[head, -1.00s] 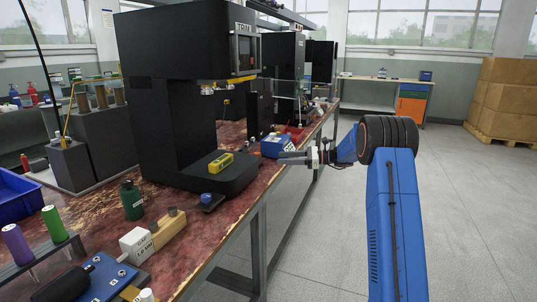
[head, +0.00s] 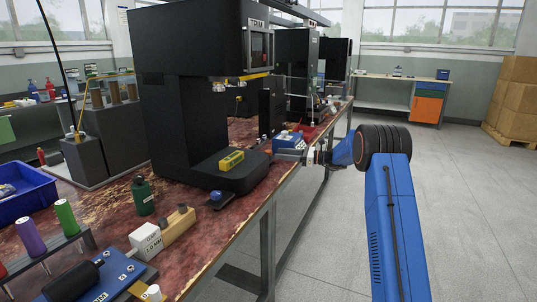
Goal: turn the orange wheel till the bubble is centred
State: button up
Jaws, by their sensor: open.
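A yellow level (head: 231,160) lies on the black base of the TRIM machine (head: 205,75). Its bubble is too small to read from here. My gripper (head: 274,153) is open, at the right edge of the bench beside the machine's base, to the right of the level. A blue box-like unit (head: 287,139) stands just behind it on the bench. No orange wheel can be made out clearly; whether one sits at my fingertips, I cannot tell.
A small block with a blue knob (head: 216,198), a green bottle (head: 143,195) and a white-and-tan block (head: 160,232) stand nearer on the bench. A blue bin (head: 22,188) is at left. The floor right of the bench (head: 465,200) is clear.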

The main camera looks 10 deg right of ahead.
aim_at(268, 151)
jog(key=shift+x, duration=3.5)
jog(key=c, duration=1)
